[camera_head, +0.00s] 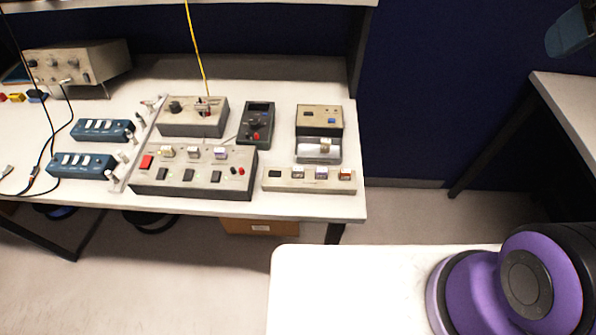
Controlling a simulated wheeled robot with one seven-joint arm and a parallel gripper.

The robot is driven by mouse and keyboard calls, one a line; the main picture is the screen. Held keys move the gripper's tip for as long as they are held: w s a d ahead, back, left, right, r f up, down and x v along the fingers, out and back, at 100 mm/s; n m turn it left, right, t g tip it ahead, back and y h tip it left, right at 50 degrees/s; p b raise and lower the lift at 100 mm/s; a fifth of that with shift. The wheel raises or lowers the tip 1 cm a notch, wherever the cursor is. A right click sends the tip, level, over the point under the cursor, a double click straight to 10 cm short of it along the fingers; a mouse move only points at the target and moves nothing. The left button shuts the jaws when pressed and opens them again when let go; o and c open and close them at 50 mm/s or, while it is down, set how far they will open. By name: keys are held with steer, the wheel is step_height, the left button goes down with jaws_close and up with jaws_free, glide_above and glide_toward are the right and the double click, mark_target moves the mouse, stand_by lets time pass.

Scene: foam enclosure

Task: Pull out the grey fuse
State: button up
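A grey sloped panel (205,188) stands on the white bench, with a red switch at its left. Along its back edge sit small pale fuse-like blocks: a left one (167,151), a middle one (193,152) and a right one (220,152). A low beige rack (310,186) to its right has a dark slot at the left and more small blocks, a left one (298,173), a middle one (321,173) and a brownish right one (345,174). I cannot tell which block is the grey fuse. My gripper is not recognisable in view.
A beige-and-black device (320,121), a dark meter (257,124) and a grey box (194,118) with a yellow cable stand behind. Blue switch strips (104,130) lie left. A shelf overhangs the bench. A white surface (345,290) fills the foreground beside my purple arm.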

steer(key=w+a+f+g, duration=0.2)
steer(key=w+a+f, duration=0.3)
steer(key=w+a, duration=0.3)
steer(key=g, duration=0.3)
glide_above(298, 169)
step_height(298, 169, down, 24)
steer(key=shift+w+d+r, duration=0.15)
steer(key=shift+r, duration=0.05)
steer(key=shift+f, duration=0.2)
steer(key=shift+f, duration=4.5)
steer(key=shift+c, duration=0.2)
